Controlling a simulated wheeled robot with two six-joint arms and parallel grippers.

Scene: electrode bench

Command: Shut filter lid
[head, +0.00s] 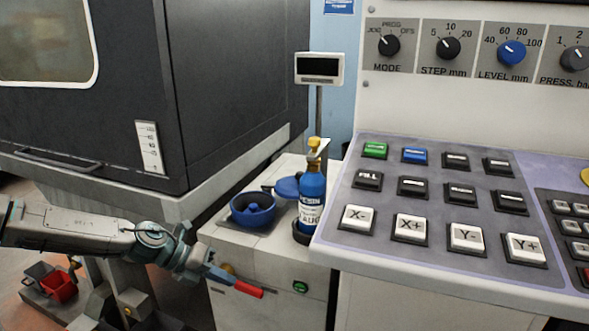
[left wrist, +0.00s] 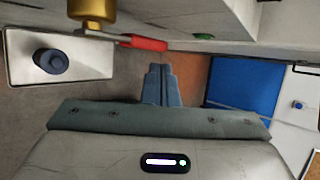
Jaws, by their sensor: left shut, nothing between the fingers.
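A round blue filter bowl (head: 253,212) with a raised blue centre stands on top of the white cabinet. A blue disc that looks like the filter lid (head: 286,187) shows just behind and right of the bowl, not over it; the bottle partly hides it. My left gripper (head: 225,278) is shut and empty, low in front of the cabinet and below the bowl. Its blue fingers (left wrist: 161,84) are together in the left wrist view. A red handle (head: 248,290) is close to the fingertips; it also shows in the left wrist view (left wrist: 143,43). Whether they touch is unclear.
A blue resin bottle (head: 312,196) with a yellow top stands right of the bowl. The control panel (head: 440,210) bounds the right side, and the dark machine housing (head: 235,90) the left. A brass knob (head: 228,269) is on the cabinet front. A red bin (head: 58,287) is lower left.

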